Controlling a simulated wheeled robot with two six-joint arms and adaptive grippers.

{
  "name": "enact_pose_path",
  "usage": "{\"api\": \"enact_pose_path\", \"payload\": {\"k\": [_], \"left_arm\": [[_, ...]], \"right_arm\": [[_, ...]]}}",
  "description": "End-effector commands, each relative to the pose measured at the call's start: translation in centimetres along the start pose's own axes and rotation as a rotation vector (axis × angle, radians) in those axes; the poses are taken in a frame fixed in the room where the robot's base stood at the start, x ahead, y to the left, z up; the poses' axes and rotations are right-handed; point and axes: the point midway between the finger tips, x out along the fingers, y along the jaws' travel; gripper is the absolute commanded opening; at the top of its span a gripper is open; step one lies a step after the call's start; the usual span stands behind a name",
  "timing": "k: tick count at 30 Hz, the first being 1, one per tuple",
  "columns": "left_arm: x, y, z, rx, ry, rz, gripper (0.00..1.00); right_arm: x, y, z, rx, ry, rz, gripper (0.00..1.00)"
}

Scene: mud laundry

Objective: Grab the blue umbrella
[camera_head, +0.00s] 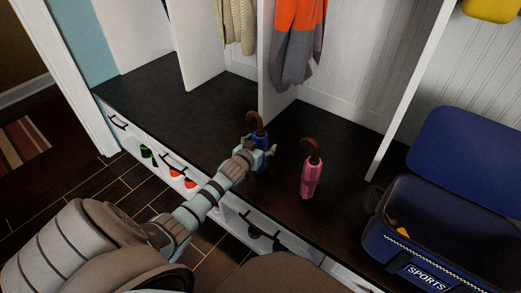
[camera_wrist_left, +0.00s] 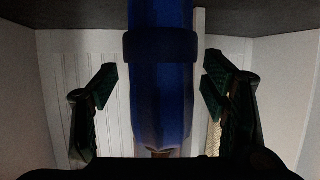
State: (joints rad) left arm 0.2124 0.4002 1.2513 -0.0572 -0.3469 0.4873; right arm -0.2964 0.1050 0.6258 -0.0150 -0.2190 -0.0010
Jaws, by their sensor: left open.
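The blue umbrella (camera_head: 261,141) stands upright on the dark bench, with its brown curved handle at the top. My left gripper (camera_head: 262,153) is at the umbrella, its arm reaching in from the lower left and hiding part of it. In the left wrist view the blue umbrella (camera_wrist_left: 160,75) lies between the two open fingers of the left gripper (camera_wrist_left: 160,82), with a gap on each side. My right gripper is not in view.
A pink umbrella (camera_head: 311,175) with a brown handle stands close by on the right. The dark bench (camera_head: 180,100) is clear to the left. An open blue sports case (camera_head: 400,235) stands at the right. Clothes (camera_head: 297,45) hang above.

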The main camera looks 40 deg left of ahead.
Motion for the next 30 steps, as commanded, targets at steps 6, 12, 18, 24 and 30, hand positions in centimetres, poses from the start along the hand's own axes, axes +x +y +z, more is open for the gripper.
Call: {"api": "enact_pose_path", "payload": {"k": [6, 12, 18, 24, 30], "left_arm": [[0.0, 0.0, -0.1, 0.000, 0.000, 0.001, 0.63], [0.0, 0.0, -0.1, 0.000, 0.000, 0.001, 0.31], [0.0, 0.0, -0.2, 0.000, 0.002, 0.001, 0.06], [-0.1, 0.0, -0.3, 0.000, 0.001, 0.001, 0.06], [-1.0, 0.0, -2.6, 0.000, 0.003, 0.001, 0.06]], "right_arm": [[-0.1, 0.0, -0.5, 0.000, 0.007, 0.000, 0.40], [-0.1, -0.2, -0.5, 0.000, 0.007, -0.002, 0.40], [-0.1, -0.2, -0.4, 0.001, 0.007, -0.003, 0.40], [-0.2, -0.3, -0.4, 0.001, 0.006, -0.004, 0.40], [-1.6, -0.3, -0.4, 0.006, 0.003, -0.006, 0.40]]}}
